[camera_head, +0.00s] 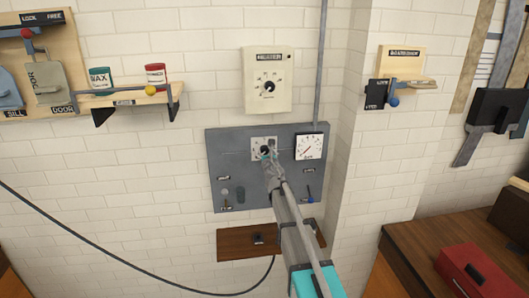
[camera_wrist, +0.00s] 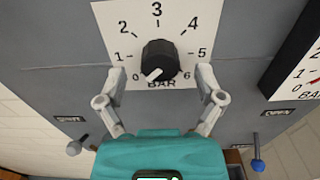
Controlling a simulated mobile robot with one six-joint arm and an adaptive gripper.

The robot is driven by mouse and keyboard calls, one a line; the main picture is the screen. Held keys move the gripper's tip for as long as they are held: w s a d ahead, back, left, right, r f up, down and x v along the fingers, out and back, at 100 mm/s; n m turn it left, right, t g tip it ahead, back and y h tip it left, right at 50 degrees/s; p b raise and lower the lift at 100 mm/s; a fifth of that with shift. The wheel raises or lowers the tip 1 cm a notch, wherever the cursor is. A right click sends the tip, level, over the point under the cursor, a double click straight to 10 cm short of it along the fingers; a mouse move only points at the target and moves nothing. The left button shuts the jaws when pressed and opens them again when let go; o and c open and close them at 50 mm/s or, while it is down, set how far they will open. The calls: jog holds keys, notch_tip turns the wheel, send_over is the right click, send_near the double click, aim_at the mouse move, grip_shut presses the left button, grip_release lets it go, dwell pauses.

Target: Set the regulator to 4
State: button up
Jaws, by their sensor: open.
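The regulator is a round black knob (camera_wrist: 160,60) on a white square dial plate (camera_wrist: 118,18) marked 0 to 6 and BAR. Its white pointer mark faces lower left, close to the 0. The plate (camera_head: 257,142) also shows in the head view, mounted on the grey panel. My gripper (camera_wrist: 160,76) is open, with one finger on each side of the knob's lower part. I cannot tell whether the fingers touch the knob. In the head view my gripper (camera_head: 269,163) is right at the dial and partly covers it.
A white gauge (camera_head: 309,147) sits close on the right of the dial. A cream box with another dial (camera_head: 268,80) is above. The panel's lower part carries small levers, including a blue-tipped one (camera_wrist: 257,164). A wooden shelf (camera_head: 235,243) is below.

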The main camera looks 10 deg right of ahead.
jog(key=shift+w, duration=0.95)
jog(key=shift+a, duration=0.1)
jog(key=c, duration=1.1)
jog(key=shift+c, duration=0.2)
jog(key=shift+m, duration=0.3)
